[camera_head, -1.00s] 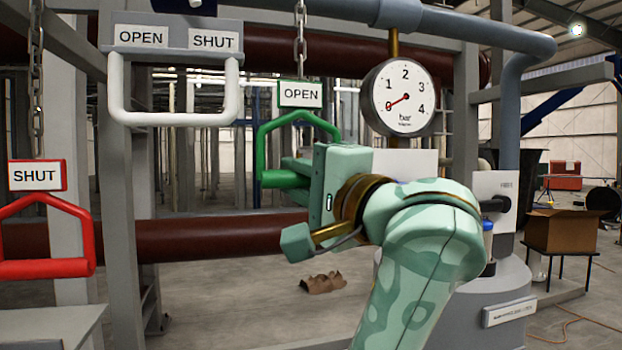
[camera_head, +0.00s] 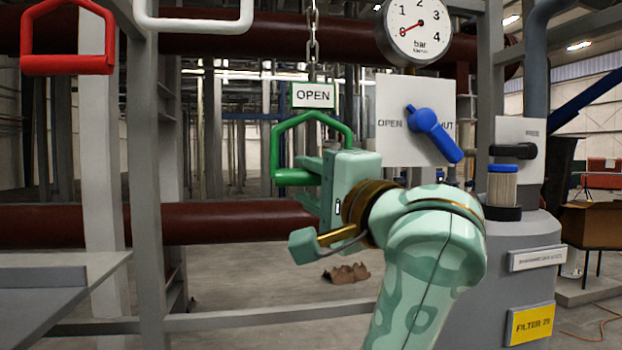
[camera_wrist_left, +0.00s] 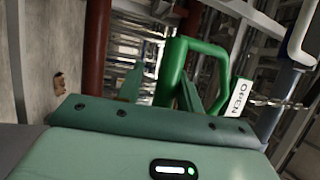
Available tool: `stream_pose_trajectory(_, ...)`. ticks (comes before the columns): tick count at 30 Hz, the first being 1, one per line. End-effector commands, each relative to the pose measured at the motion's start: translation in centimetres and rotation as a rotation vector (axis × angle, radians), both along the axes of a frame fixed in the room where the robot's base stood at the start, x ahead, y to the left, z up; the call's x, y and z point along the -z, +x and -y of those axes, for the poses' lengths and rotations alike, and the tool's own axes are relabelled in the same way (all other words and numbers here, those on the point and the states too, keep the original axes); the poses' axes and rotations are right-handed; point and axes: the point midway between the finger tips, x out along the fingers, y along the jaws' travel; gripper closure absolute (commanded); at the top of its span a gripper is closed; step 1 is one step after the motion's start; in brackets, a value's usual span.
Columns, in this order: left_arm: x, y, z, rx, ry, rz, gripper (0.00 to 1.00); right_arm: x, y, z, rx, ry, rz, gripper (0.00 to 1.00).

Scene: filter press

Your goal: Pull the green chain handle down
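The green chain handle (camera_head: 283,177), a loop with an OPEN sign (camera_head: 313,95) above it, hangs from a chain (camera_head: 313,40) in the middle of the head view. My left gripper (camera_head: 305,180) reaches it from the right, with its fingers on either side of the handle's bottom bar. The fingers look closed on the bar, though the hand hides part of the contact. The left wrist view shows the green handle (camera_wrist_left: 172,70) between the fingers, with its OPEN sign (camera_wrist_left: 238,97) to the right. My right gripper is out of view.
A red handle (camera_head: 68,64) hangs upper left; a white handle (camera_head: 195,24) is at the top. A gauge (camera_head: 425,20) reads near 0. A blue lever (camera_head: 433,133) on a white panel points toward SHUT. A grey tank (camera_head: 490,270) stands right of my arm.

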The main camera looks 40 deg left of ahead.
Motion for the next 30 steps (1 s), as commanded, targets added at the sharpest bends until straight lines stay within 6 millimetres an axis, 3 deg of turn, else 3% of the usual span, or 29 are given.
stream_pose_trajectory(9, -0.1, -0.1, 0.1, 0.000, 0.005, 0.002, 0.57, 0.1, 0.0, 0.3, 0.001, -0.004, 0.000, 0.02)
stream_pose_trajectory(13, 0.2, -0.3, 1.1, 0.002, 0.005, 0.002, 0.57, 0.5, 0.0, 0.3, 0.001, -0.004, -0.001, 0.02)
stream_pose_trajectory(17, 0.8, -1.1, 3.7, 0.005, 0.003, 0.001, 0.57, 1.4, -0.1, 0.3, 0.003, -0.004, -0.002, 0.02)
stream_pose_trajectory(25, 2.2, -3.4, 10.6, 0.005, 0.003, 0.000, 0.57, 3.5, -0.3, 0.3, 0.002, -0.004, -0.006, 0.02)
stream_pose_trajectory(30, 2.4, -4.5, 13.7, -0.001, 0.005, 0.003, 0.57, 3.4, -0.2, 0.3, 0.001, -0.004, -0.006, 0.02)
